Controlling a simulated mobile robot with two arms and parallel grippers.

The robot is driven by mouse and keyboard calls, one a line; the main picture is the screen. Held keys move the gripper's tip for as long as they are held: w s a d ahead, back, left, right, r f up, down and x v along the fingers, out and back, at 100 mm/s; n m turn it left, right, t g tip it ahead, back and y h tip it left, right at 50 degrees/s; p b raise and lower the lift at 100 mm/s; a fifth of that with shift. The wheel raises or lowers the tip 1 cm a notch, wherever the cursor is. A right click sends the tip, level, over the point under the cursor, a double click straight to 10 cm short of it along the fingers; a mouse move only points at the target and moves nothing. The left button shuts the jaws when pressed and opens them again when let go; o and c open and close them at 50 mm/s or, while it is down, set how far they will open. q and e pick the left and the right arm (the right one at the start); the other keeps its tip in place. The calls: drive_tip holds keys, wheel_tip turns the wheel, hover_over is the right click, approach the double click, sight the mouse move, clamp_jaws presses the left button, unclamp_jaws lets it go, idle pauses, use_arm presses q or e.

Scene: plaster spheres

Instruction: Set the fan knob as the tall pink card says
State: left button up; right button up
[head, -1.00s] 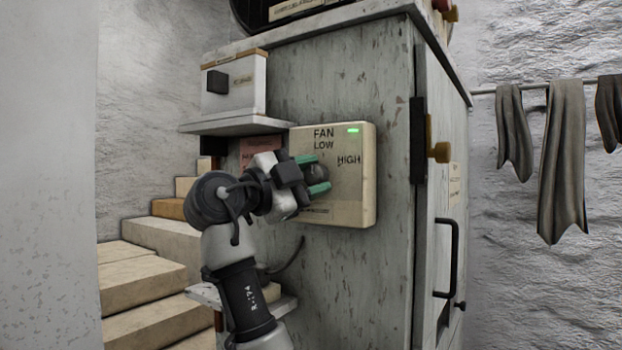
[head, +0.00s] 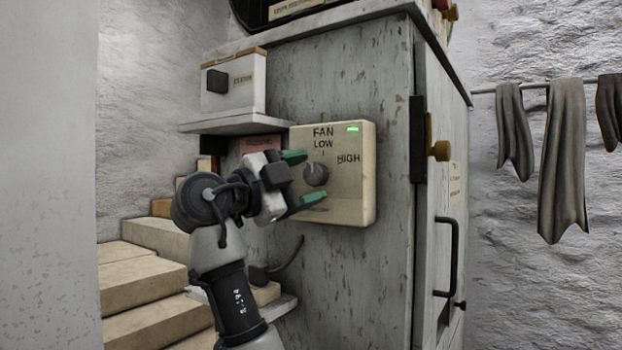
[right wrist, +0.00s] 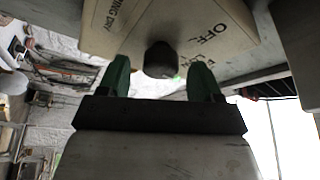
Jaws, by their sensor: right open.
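The fan knob (head: 316,174) is a dark round dial on a cream box (head: 350,195) fixed to the side of a grey cabinet. The box reads FAN, LOW above the knob and HIGH to the upper right, and a green light glows at its top. A mark on the knob seems to point up toward LOW. The pink card (head: 260,144) is mostly hidden behind my arm, its text unreadable. My right gripper (head: 304,178) is open, its green fingers apart, just left of the knob and off it. In the right wrist view the knob (right wrist: 161,60) sits ahead between the fingertips.
A small shelf (head: 236,124) with a white box (head: 235,86) juts out above the card. The cabinet door has a black handle (head: 447,258) at the right. Stairs (head: 150,265) rise at the left. Grey cloths (head: 562,160) hang from a rail at the right.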

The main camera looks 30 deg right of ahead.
drive_tip(key=a+f+b, duration=0.1)
drive_tip(key=a, duration=0.8)
drive_tip(key=shift+s+f, duration=0.2)
drive_tip(key=shift+f, duration=0.15)
